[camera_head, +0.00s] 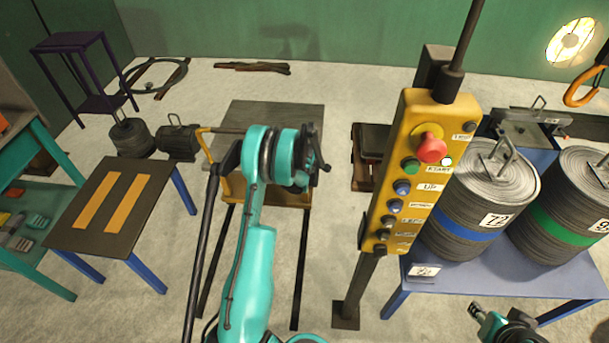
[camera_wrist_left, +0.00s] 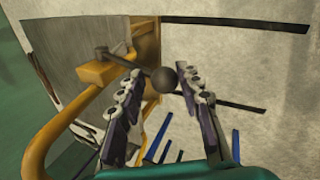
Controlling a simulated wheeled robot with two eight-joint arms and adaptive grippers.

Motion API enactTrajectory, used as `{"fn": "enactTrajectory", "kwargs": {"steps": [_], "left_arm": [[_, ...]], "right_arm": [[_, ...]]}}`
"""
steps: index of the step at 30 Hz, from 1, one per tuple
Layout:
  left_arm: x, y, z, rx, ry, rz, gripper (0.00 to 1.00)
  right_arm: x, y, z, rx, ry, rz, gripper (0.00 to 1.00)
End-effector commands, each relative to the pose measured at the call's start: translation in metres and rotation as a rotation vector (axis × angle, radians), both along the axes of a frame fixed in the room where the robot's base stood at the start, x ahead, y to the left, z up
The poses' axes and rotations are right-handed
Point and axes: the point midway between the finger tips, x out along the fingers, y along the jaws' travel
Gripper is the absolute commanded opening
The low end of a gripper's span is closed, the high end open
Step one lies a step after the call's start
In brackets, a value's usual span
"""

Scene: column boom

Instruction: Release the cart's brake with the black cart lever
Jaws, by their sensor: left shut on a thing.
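The cart (camera_head: 275,115) has a dark flat top and yellow sides and stands on rails behind my left arm. In the left wrist view its dark deck (camera_wrist_left: 75,45) and yellow frame (camera_wrist_left: 45,130) fill the left side. The black cart lever (camera_wrist_left: 163,80) sticks out from a yellow block and ends in a round knob. My left gripper (camera_wrist_left: 160,90) has one finger on each side of this knob and is shut on it. In the head view the lever and left fingers are hidden or too unclear behind my teal arm. My right gripper (camera_head: 481,313) is at the lower right, its jaws unclear.
A yellow button box (camera_head: 380,225) hangs right of the cart. A blue table (camera_head: 480,280) with heavy drums (camera_head: 455,235) stands at the right. A low table with orange strips (camera_head: 95,205) stands left, near a dark weight (camera_head: 132,138). Floor between is clear.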

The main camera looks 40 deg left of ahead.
Motion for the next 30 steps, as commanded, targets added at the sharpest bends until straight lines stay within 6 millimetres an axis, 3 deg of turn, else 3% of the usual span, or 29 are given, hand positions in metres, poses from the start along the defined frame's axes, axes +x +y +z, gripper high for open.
{"fn": "enactTrajectory", "kwargs": {"steps": [7,20,21,30], "left_arm": [[-0.0053,-0.0019,-0.0130,0.021,-0.035,0.000,0.00],[-0.0050,-0.0028,-0.0155,0.023,-0.044,-0.001,0.00],[-0.0050,-0.0028,-0.0155,0.022,-0.043,-0.001,0.44],[-0.0050,-0.0023,-0.0137,0.023,-0.043,0.000,0.47]], "right_arm": [[0.0000,0.0000,-0.0038,0.000,0.000,0.000,0.40],[0.0000,0.0000,-0.0049,0.000,0.000,0.000,0.40],[0.0000,0.0000,-0.0049,0.000,0.000,0.000,0.40],[0.0000,0.0000,-0.0042,0.000,0.000,0.000,0.40]]}}
